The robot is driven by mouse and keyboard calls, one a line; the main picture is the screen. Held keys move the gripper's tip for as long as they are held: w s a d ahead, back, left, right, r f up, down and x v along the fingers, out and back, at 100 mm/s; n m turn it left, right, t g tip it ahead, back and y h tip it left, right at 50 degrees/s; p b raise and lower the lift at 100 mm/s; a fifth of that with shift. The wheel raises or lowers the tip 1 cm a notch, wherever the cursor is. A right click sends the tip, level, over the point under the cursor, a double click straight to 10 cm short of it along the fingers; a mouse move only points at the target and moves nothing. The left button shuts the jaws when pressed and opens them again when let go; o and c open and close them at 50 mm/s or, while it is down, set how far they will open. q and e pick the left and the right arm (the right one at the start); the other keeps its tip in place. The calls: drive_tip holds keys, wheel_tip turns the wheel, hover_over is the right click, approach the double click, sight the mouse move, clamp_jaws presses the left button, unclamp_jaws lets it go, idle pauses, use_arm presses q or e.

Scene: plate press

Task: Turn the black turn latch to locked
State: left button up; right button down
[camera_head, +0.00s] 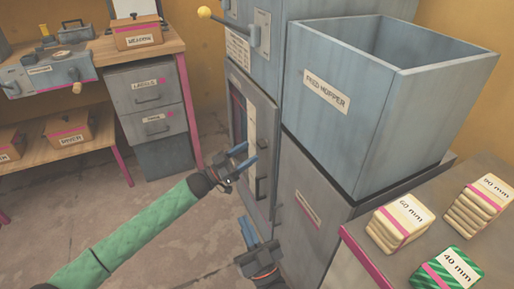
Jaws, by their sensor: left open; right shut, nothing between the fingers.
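A grey press cabinet (238,100) stands in the middle, with a narrow door on its front. A dark upright part (262,184) shows on the door's right side, just right of my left gripper. It is too small to tell whether it is the black turn latch or a handle, or how it is turned. My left gripper (247,154) is open and empty in front of the door, its fingers pointing toward it. My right gripper (244,222) is shut and empty, lower down in front of the cabinet, apart from the door part.
A lever with a yellow knob (204,12) sticks out above the door. The feed hopper (330,105) stands to the right. A drawer cabinet (148,100) stands left; floor between is clear.

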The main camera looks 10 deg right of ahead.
sight(263, 144)
use_arm(q)
drive_tip(key=shift+x, duration=2.2)
use_arm(e)
drive_tip(key=shift+s+d+r+t, duration=0.1)
drive_tip(key=shift+s+r+t, duration=0.15)
drive_tip(key=shift+r, duration=0.45)
drive_tip(key=shift+s+d+r+t, duration=0.15)
drive_tip(key=shift+r+t, duration=0.1)
drive_tip(key=shift+r, duration=0.4)
drive_tip(key=shift+a, duration=0.1)
use_arm(q)
drive_tip(key=c, duration=1)
